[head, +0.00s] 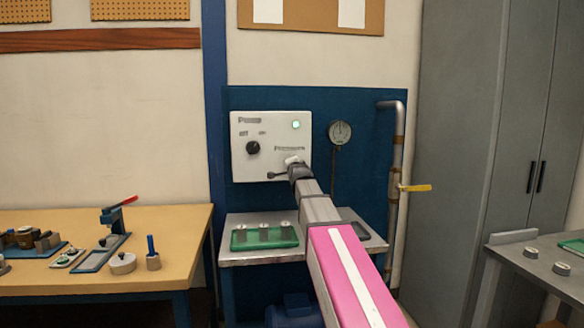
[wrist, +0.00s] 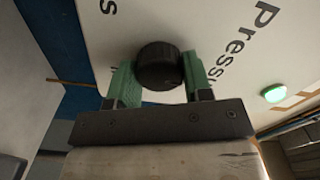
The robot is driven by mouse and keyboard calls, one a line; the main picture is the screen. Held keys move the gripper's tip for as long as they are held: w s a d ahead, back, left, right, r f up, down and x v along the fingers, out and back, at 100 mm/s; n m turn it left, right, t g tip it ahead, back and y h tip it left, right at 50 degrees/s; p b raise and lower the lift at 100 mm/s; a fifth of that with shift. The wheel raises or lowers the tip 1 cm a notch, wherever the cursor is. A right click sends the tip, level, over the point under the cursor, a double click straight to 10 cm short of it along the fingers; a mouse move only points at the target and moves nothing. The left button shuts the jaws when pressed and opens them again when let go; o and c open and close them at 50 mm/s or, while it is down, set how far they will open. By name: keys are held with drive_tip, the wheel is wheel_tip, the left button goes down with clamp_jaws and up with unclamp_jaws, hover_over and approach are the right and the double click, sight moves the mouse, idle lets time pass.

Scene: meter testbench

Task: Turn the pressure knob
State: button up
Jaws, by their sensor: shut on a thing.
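The pressure knob (wrist: 158,66) is a round black knob on the white control panel (head: 242,172), under the word "Pressure" in the wrist view. My gripper (wrist: 159,75) has its two green fingers on either side of the knob and is shut on it. In the head view my arm reaches up to the panel's lower right, and my gripper (head: 290,164) hides the pressure knob there. The pump knob (head: 253,147), also black, sits at the panel's left. A green lamp (head: 296,124) glows at the panel's upper right.
A round gauge (head: 340,132) hangs right of the panel. A pipe (head: 396,150) with a yellow lever (head: 415,188) stands farther right. Below the panel, a metal bench (head: 234,257) carries a green tray (head: 240,243) with several small parts. A wooden workbench (head: 175,222) is at left.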

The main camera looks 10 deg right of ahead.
idle(0.3)
drive_tip(key=o, duration=0.9)
drive_tip(key=shift+s, duration=0.1)
drive_tip(key=s, duration=1)
drive_tip(key=shift+s, duration=0.35)
